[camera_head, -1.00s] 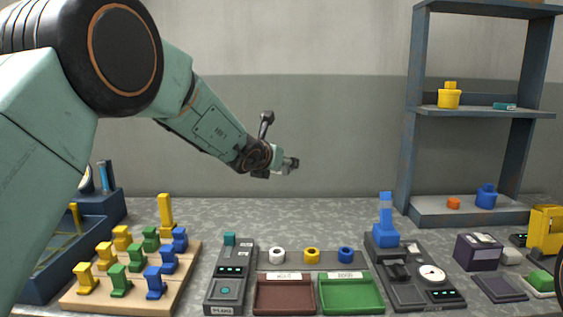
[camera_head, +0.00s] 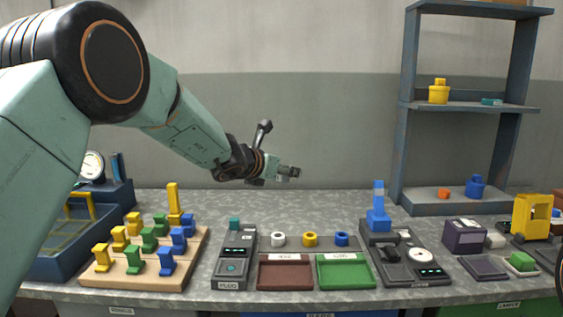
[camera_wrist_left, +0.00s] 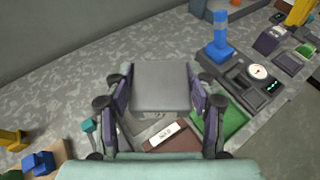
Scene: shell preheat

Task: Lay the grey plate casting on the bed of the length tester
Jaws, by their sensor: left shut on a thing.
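My left gripper (camera_head: 287,173) hangs above the back of the bench in the head view. In the left wrist view, the left gripper (camera_wrist_left: 160,92) is shut on a grey plate casting (camera_wrist_left: 160,85), a flat, squarish piece held between its purple finger pads. The plate is hard to make out in the head view. A dark grey device with a white dial (camera_head: 418,257) and a blue post stands right of the trays; it may be the length tester, but I cannot read a label. It also shows in the left wrist view (camera_wrist_left: 240,82). My right gripper is not in view.
A wooden board (camera_head: 105,272) with yellow, green and blue pieces stands at left. A grey control unit (camera_head: 232,262), red tray (camera_head: 285,284) and green tray (camera_head: 346,284) stand in the middle. A blue shelf rack (camera_head: 405,150) rises at back right.

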